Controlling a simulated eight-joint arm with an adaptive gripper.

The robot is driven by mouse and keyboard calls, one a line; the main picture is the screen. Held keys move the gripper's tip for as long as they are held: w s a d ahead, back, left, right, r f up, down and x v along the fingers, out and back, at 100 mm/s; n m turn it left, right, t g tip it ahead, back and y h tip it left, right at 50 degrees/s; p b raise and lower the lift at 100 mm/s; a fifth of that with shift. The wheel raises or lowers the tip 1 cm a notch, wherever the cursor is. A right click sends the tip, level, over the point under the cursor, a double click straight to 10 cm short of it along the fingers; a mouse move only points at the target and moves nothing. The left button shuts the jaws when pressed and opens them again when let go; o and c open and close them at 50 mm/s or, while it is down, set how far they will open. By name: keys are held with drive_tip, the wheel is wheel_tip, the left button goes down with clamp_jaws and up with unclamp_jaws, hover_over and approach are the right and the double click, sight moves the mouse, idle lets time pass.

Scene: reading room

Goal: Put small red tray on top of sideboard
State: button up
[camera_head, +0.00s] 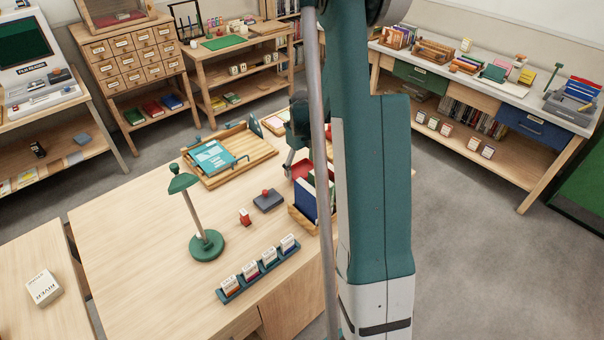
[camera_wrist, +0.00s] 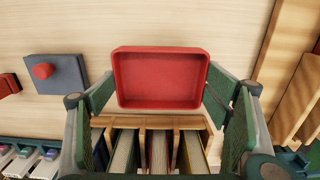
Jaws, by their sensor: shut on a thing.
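The small red tray (camera_wrist: 160,82) is a shallow open box and looks empty in the wrist view. My gripper (camera_wrist: 161,92) has one green finger at each short side of it and is shut on it. In the head view the tray (camera_head: 302,170) shows in part beside my gripper (camera_head: 292,162), and my arm hides the rest. It is over the wooden desk, just behind the book rack; I cannot tell whether it touches the desktop. A long pale-topped unit with green and blue drawers, apparently the sideboard (camera_head: 505,96), stands along the right wall.
The wooden book rack (camera_head: 300,216) is close to the tray. A dark box with a red knob (camera_head: 268,201), a green lamp (camera_head: 206,243) and a wooden tray with a teal book (camera_head: 240,172) are on the desk. Grey floor lies between desk and sideboard, whose top holds several items.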

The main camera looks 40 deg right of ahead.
sight(302, 173)
drive_tip(key=shift+f, duration=1.4)
drive_tip(key=shift+f+b, duration=0.2)
drive_tip(key=shift+b, duration=0.1)
drive_tip(key=o, duration=1)
drive_tip(key=shift+r, duration=0.2)
drive_tip(key=shift+r+p, duration=0.8)
drive_tip(key=shift+r, duration=5.2)
drive_tip(key=shift+a, duration=0.1)
